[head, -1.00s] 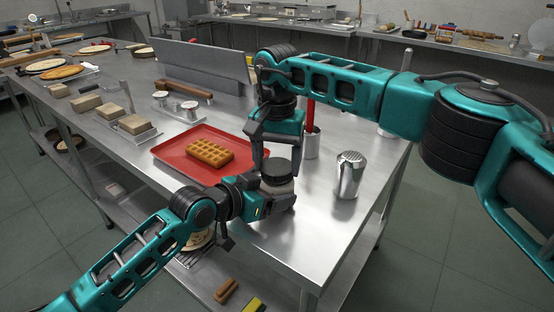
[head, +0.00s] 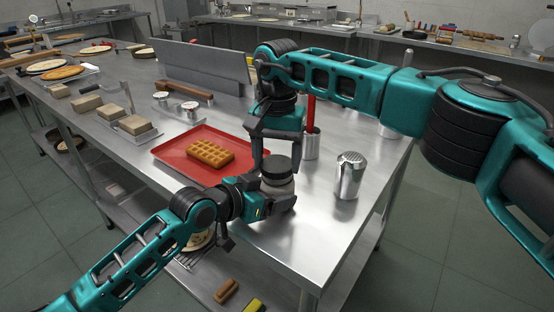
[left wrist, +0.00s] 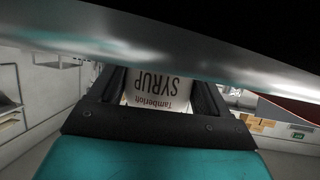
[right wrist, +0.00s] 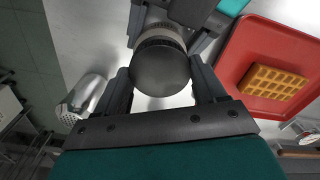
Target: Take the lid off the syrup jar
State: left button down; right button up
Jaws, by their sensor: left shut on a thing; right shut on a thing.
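The syrup jar (head: 280,188) stands near the table's front edge, just right of the red tray. Its SYRUP label (left wrist: 160,92) shows upside down in the left wrist view. Its dark round lid (head: 277,168) is at the jar's top; I cannot tell whether there is a gap under it. My left gripper (head: 270,200) is shut on the jar from the left, low on its body. My right gripper (head: 276,164) comes from above and is shut on the lid. In the right wrist view the lid (right wrist: 160,68) sits between both fingers, with its ridged side showing.
The red tray (head: 172,157) with a waffle (head: 210,153) lies left of the jar. A metal shaker (head: 348,176) and a metal cup (head: 312,146) holding a red-handled tool stand to the right. The front right table corner is clear.

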aim_at(277, 163)
jog(key=shift+r, duration=0.65)
jog(key=shift+r, duration=2)
pick_arm(q)
grip_release()
